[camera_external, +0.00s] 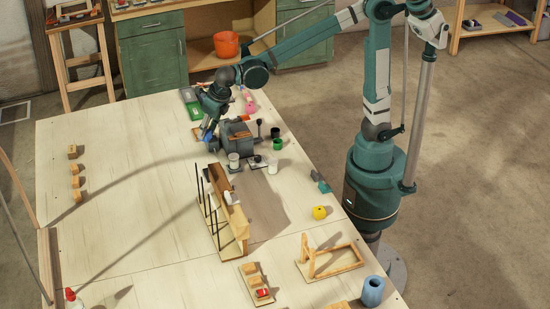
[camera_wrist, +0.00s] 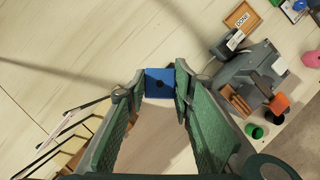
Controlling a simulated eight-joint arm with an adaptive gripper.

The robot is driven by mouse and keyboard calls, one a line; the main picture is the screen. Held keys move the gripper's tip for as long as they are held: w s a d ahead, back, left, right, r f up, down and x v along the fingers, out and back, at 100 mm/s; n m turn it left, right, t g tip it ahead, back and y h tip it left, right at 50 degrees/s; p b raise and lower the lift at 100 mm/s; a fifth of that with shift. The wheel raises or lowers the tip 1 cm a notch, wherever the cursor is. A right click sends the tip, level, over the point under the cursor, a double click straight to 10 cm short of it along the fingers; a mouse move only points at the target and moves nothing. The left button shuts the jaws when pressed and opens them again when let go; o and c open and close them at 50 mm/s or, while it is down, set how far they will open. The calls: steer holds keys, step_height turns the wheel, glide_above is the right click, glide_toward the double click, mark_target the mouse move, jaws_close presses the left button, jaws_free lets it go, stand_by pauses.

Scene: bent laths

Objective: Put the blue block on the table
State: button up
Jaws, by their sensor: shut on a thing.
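My gripper (camera_wrist: 160,88) is shut on the blue block (camera_wrist: 159,82), which sits between the two green fingertips in the wrist view. The block has a dark round hole in its face. In the external view the blue block (camera_external: 207,136) shows as a small patch below my gripper (camera_external: 208,128), at the left of a grey machine. The pale wooden table (camera_external: 130,165) lies beneath. I cannot tell whether the block touches the table or hangs above it.
The grey machine (camera_external: 236,135) stands close to the right of my gripper. Green and dark cups (camera_external: 277,144) are beside it. A wooden rack with upright rods (camera_external: 228,215) stands nearer the front. Several small wooden blocks (camera_external: 75,182) lie at the left, with bare table between.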

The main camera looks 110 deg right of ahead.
steer(key=a, duration=0.4)
steer(key=a+n, duration=0.1)
steer(key=a, duration=0.4)
steer(key=w+a+n, duration=0.1)
steer(key=a, duration=0.3)
steer(key=shift+a+t+y+b, duration=0.3)
steer(key=shift+a, duration=0.05)
steer(key=s+a+n+y+b, duration=0.15)
steer(key=s+a, duration=0.25)
steer(key=a, duration=0.9)
steer(key=s+a+n, duration=0.3)
steer(key=s+a, duration=0.1)
steer(key=a, duration=0.9)
steer(key=s+a+n+y+b, duration=0.1)
steer(key=s+a+n, duration=0.25)
steer(key=a, duration=0.95)
step_height(320, 180, down, 11)
steer(key=shift+s+a+m+t, duration=0.15)
steer(key=shift+a+m+t, duration=0.15)
steer(key=shift+t, duration=0.1)
steer(key=shift+f, duration=0.15)
steer(key=shift+f+b, duration=0.6)
steer(key=shift+f, duration=2.35)
steer(key=shift+f+b, duration=0.6)
steer(key=shift+f, duration=1.3)
